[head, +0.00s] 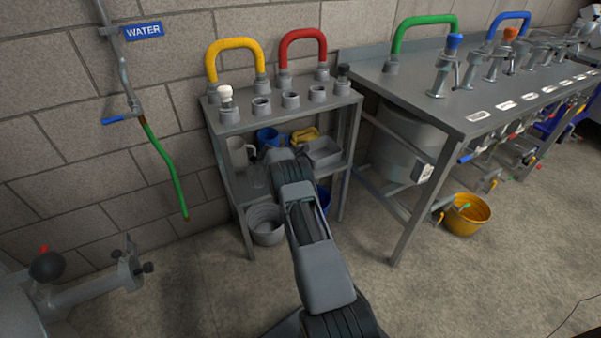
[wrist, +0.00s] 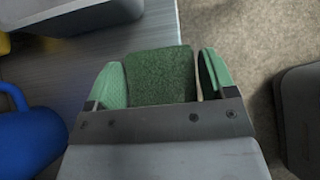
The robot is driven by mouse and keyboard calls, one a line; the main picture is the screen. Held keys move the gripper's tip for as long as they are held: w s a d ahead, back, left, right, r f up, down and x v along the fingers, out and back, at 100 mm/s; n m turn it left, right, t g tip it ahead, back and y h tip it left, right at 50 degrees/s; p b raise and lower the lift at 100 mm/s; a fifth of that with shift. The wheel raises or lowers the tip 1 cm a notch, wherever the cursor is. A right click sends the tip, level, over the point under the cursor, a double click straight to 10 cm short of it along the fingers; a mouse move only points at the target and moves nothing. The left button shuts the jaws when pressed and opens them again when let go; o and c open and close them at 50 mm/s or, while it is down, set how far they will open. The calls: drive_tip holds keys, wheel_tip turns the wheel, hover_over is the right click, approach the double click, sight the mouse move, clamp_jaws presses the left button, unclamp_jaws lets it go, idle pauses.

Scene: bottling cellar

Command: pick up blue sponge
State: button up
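No blue sponge shows in either view. A dark green, rough-textured block (wrist: 162,75), like a sponge, is between the two green fingers of my gripper (wrist: 160,82) in the wrist view. The left finger is close against the block; a thin gap shows between the block and the right finger. I cannot tell whether the block rests on the shelf surface (wrist: 60,72) beneath; it overlaps the shelf's edge in the picture. In the head view my gripper reaches into the middle of the grey rack (head: 230,125), and its fingers are hidden by my arm.
A blue vessel (wrist: 28,138) is left of my gripper, and a grey tray (wrist: 85,14) is beyond it. The tray also shows in the head view (head: 323,155), near a yellow object (head: 304,134). A grey bucket (head: 265,222) stands below. Rack posts flank the shelf.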

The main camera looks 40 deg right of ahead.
drive_tip(key=o, duration=0.4)
drive_tip(key=shift+c, duration=0.2)
drive_tip(key=shift+a+r, duration=0.1)
drive_tip(key=shift+p+v, duration=1.2)
drive_tip(key=shift+v, duration=2.45)
